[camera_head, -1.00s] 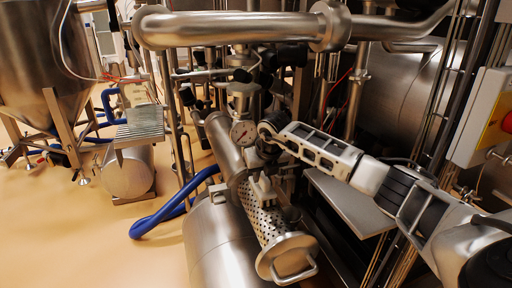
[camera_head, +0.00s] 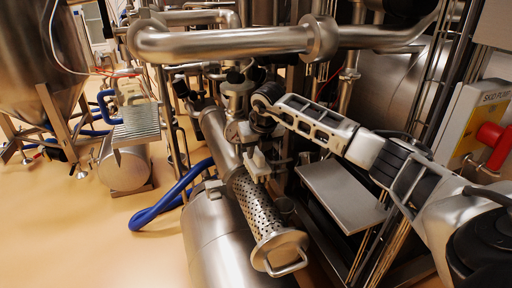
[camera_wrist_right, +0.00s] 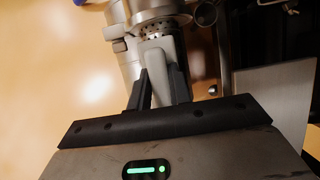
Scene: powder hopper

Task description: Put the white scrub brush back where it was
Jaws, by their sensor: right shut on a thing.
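My right gripper (camera_head: 262,148) hangs below my right wrist, which reaches in from the right in the head view. It is shut on the white scrub brush (camera_head: 257,164), a small pale block beside the upper part of the perforated steel cylinder. In the right wrist view, the two dark fingers (camera_wrist_right: 160,90) close around the pale brush (camera_wrist_right: 163,55), with the cylinder's holes just beyond it. The brush partly hides the cylinder; I cannot tell whether they touch. My left gripper is not in view.
The perforated cylinder (camera_head: 256,208) slopes down to an end cap with a handle (camera_head: 282,252). A bare flat grey plate (camera_head: 340,194) lies to its right. A thick steel pipe (camera_head: 225,42) crosses above. A panel with a red switch (camera_head: 490,134) stands at the right.

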